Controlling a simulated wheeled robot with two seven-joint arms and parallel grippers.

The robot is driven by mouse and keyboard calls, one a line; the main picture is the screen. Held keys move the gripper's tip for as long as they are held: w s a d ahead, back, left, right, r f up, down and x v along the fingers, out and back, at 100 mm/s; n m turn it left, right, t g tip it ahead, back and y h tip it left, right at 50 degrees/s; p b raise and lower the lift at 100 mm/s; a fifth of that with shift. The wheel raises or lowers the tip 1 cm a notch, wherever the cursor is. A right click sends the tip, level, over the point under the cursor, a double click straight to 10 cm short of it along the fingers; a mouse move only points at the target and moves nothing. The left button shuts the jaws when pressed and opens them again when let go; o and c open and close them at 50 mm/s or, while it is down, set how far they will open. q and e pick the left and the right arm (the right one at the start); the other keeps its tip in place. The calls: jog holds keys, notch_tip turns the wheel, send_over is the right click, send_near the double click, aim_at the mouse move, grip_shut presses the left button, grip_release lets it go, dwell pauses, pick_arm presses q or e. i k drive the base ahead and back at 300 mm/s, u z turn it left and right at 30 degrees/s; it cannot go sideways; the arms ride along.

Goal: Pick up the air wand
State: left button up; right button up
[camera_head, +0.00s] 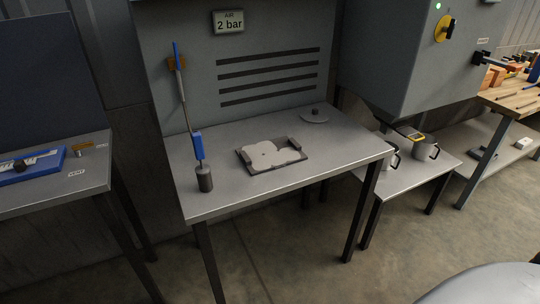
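The air wand (198,145) stands at the left part of the grey metal table (230,195). It has a blue grip and a thin rod that leans up to a blue tip beside an orange-brown bracket on the back panel. Below its grip is a dark grey cylinder (205,179) on the tabletop; I cannot tell whether they touch. Neither of my grippers shows in the head view.
A dark tray (243,158) with pale grey contents lies mid-table. A small round lidded piece (315,116) sits at the back right. Another table with a blue tray (32,167) stands left; metal mugs (426,148) stand right.

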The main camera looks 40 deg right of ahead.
aim_at(201, 169)
jog(key=k, duration=0.6)
jog(key=z, duration=0.5)
jog(key=i, duration=1)
jog(key=u, duration=0.6)
